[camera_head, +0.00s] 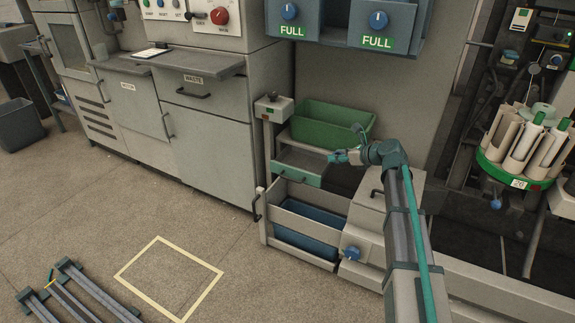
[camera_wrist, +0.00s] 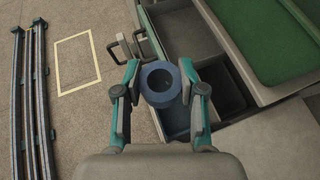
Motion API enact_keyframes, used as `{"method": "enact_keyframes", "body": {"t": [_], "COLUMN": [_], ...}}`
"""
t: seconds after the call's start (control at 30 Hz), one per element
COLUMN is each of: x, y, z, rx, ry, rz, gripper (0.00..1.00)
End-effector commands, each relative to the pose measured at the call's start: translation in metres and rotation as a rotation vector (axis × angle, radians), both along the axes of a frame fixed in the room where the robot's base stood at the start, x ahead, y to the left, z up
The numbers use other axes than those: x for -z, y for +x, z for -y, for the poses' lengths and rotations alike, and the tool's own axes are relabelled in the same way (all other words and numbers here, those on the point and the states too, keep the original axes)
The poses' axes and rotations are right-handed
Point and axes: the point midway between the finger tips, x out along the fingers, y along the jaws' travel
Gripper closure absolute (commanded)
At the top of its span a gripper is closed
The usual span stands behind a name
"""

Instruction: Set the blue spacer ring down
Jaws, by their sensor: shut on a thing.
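The blue spacer ring (camera_wrist: 161,83) shows in the wrist view as a thick ring with a round hole in its middle. My gripper (camera_wrist: 160,76) is shut on it, with a teal fingertip on its left and right sides. The ring is held over an open pale drawer (camera_wrist: 165,22), with blue showing beneath it. In the head view my gripper (camera_head: 340,157) is beside the green bin and above the drawers; the ring cannot be made out there.
The lower drawer (camera_head: 262,225) stands open with a blue bin (camera_head: 310,219) inside. A green bin (camera_head: 315,128) sits above a smaller drawer (camera_head: 300,173). A grey cabinet (camera_head: 225,125) stands to the left. The floor inside the yellow outline (camera_head: 170,277) is clear.

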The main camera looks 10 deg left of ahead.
Motion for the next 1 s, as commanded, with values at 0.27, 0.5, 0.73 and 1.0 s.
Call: {"method": "enact_keyframes", "body": {"t": [0.27,0.5,0.73,1.0], "x": [0.035,0.05,0.066,0.094], "y": [0.053,0.065,0.093,0.144], "z": [-0.058,-0.077,-0.096,-0.128], "rx": [-0.251,-0.33,-0.333,-0.331], "ry": [0.001,0.001,-0.001,0.0], "rz": [-0.002,-0.001,0.0,-0.001], "gripper": [0.78,0.78,0.78,0.78]}}
